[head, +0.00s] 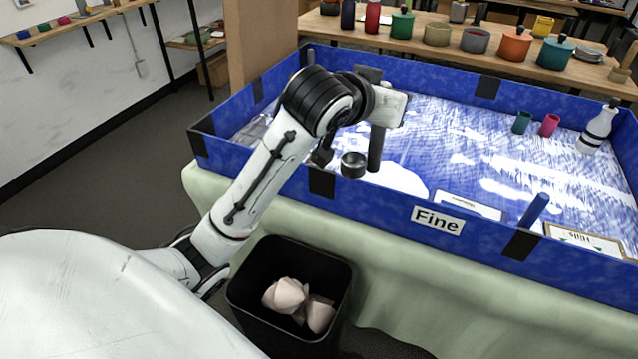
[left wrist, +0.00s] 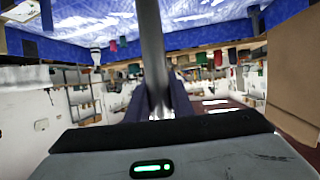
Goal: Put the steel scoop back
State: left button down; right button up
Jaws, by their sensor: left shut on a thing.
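My left arm reaches over the blue-walled tray (head: 437,218) in the head view. In the left wrist view, my left gripper (left wrist: 158,106) is shut on a long grey rod (left wrist: 151,45). In the head view, the steel scoop shows as a small round metal bowl (head: 353,165) beside a dark upright shaft (head: 377,150), just inside the tray's front wall. They hang below my wrist; how bowl and shaft join is not clear. My wrist hides most of the grip. My right gripper is not in view.
The tray holds a teal cup (head: 521,122), a pink cup (head: 549,125), a white bottle (head: 596,128), a blue cylinder (head: 534,211) and framed cards (head: 585,240). A black bin (head: 250,312) with crumpled paper stands before it. Several pots line the table (head: 480,62) behind.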

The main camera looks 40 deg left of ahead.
pick_arm(q)
jog(key=w+a+f+n+y+b, duration=0.2)
jog(key=w+a+f, duration=0.1)
jog(key=w+a, duration=0.8)
notch_tip(320, 180, down, 18)
jog(key=s+a, duration=0.2)
jog(key=shift+r, duration=0.15)
jog(key=shift+s+a, duration=0.1)
jog(key=shift+f, duration=0.2)
jog(key=c, duration=1.6)
grip_release()
jog(key=shift+o, duration=0.2)
